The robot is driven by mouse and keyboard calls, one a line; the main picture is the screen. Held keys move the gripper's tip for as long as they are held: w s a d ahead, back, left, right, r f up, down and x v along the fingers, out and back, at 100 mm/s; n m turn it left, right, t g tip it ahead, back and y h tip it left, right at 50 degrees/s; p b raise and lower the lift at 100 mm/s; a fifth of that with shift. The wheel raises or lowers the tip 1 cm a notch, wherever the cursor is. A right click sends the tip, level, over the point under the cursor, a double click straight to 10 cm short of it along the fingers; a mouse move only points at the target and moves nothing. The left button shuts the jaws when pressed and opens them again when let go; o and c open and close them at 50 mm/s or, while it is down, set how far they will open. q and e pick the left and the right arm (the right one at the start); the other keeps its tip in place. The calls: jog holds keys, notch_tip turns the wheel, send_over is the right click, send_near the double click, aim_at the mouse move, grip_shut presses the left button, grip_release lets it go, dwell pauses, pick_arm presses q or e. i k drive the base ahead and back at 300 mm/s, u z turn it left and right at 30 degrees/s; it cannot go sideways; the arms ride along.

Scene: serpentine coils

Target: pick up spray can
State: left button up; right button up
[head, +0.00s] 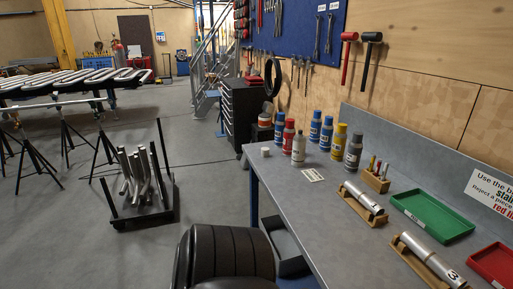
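Several spray cans stand upright in a cluster at the far end of the grey workbench (318,190). There is a blue can (279,128), a red can (288,137), a pale grey can with a light cap (298,151), another blue can (315,126), a third blue can (327,134), a yellow can (339,143) and a dark grey can (354,152). Neither of my grippers shows in the head view.
A small white item (265,152) and a label card (313,175) lie near the cans. Metal tubes on wooden holders (362,200), a green tray (432,217) and a red tray (493,264) are nearer.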

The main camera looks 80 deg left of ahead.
aim_at(299, 141)
jog(key=u, duration=4.35)
jog(key=i, duration=2.2)
jog(key=z, duration=3.15)
